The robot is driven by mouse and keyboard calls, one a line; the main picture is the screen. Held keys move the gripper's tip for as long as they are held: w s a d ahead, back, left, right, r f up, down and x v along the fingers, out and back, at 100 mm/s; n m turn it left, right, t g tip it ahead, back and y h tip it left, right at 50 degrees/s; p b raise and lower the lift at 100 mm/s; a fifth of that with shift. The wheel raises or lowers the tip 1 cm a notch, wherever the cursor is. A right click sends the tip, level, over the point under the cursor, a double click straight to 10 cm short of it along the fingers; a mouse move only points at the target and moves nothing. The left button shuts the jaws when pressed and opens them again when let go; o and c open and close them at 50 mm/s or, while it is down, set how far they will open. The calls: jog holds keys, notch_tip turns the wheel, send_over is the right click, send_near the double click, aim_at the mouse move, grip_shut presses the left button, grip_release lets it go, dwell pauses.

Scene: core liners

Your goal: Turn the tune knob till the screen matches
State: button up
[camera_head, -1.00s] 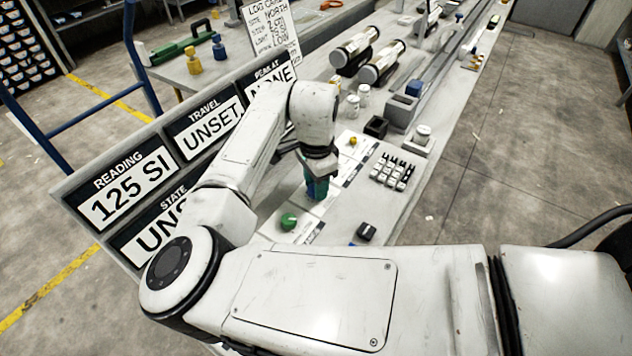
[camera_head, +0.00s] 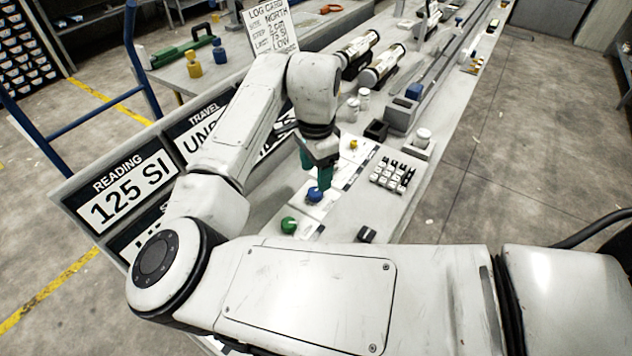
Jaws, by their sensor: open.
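My gripper (camera_head: 317,180), with teal fingers, points down over the sloped control panel. It is open, and its fingertips are close above the blue knob (camera_head: 314,195); I cannot tell if they touch it. A green knob (camera_head: 289,225) sits nearer on the same panel, clear of the gripper. No legible label shows which knob is the tune knob. The screen board (camera_head: 128,196) stands to the left and its reading panel shows "125 SI". The travel panel is partly covered by my arm, and the state and peak panels are mostly hidden.
A yellow button (camera_head: 353,145), a keypad (camera_head: 391,175) and a dark switch (camera_head: 367,235) are on the panel. A log card (camera_head: 268,32) stands behind the board.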

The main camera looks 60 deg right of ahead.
aim_at(316, 190)
notch_tip(316, 190, up, 5)
jog(key=shift+r, duration=0.15)
dwell(0.6)
